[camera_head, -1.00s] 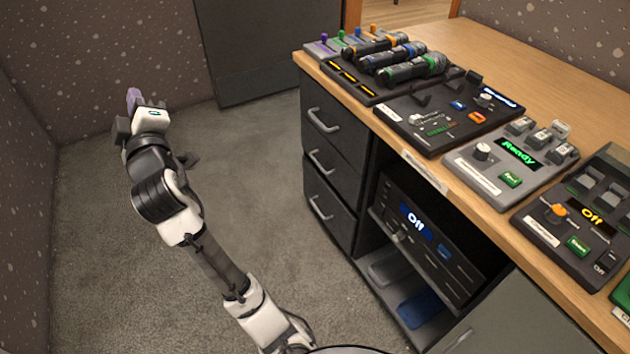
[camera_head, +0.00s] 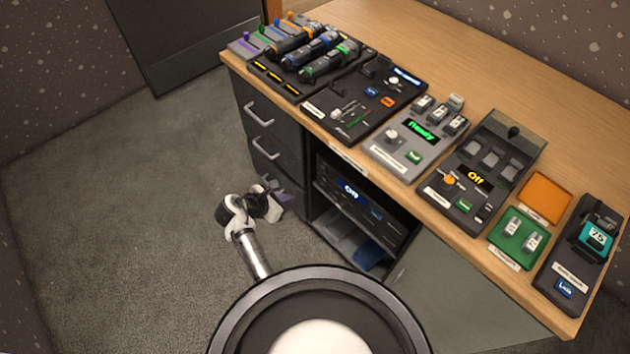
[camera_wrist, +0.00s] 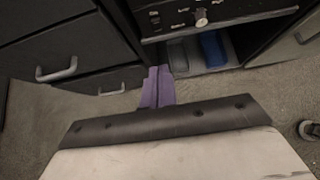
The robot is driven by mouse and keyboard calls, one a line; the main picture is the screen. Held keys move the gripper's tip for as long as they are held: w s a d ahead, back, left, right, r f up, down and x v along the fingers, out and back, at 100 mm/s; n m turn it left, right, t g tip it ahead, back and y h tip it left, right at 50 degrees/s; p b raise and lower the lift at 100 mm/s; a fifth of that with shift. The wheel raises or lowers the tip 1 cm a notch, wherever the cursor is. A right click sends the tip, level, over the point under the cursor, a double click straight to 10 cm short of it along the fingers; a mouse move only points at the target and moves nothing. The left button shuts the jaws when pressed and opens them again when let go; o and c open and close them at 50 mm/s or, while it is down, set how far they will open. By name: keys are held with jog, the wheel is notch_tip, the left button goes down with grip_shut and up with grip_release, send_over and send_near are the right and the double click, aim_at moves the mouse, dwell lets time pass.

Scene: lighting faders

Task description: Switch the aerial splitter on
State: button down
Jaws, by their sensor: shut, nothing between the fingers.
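No label reading aerial splitter is legible, so I cannot tell for sure which device it is. A black unit with a blue display reading "Off" (camera_head: 352,191) sits in the open shelf bay under the desk. Its lower front, with a round knob and small dark controls, shows at the top of the wrist view (camera_wrist: 222,12). My gripper (camera_wrist: 157,86) has purple fingers, shut and empty, pointing toward the bay's lower left edge. In the head view my arm's end is low beside the drawers, and the fingers are hard to make out.
Dark drawers (camera_head: 262,125) with bar handles stand left of the bay. A blue item (camera_wrist: 213,48) and a grey one lie on the shelf below the unit. The wooden desk top (camera_head: 450,75) carries several consoles, one showing yellow "Off" (camera_head: 475,178). Carpet (camera_head: 120,220) is clear at left.

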jog(key=shift+f, duration=0.1)
send_near(322, 184)
jog(key=shift+f+x, duration=0.3)
jog(key=shift+x, duration=2.95)
jog(key=shift+s+a, duration=0.15)
jog(key=shift+a, duration=0.05)
jog(key=p, duration=0.1)
jog(key=r+p, duration=0.1)
jog(key=shift+w+d+p, duration=0.25)
jog(key=shift+p, duration=0.05)
jog(key=shift+f+b, duration=0.4)
jog(key=shift+r, duration=0.1)
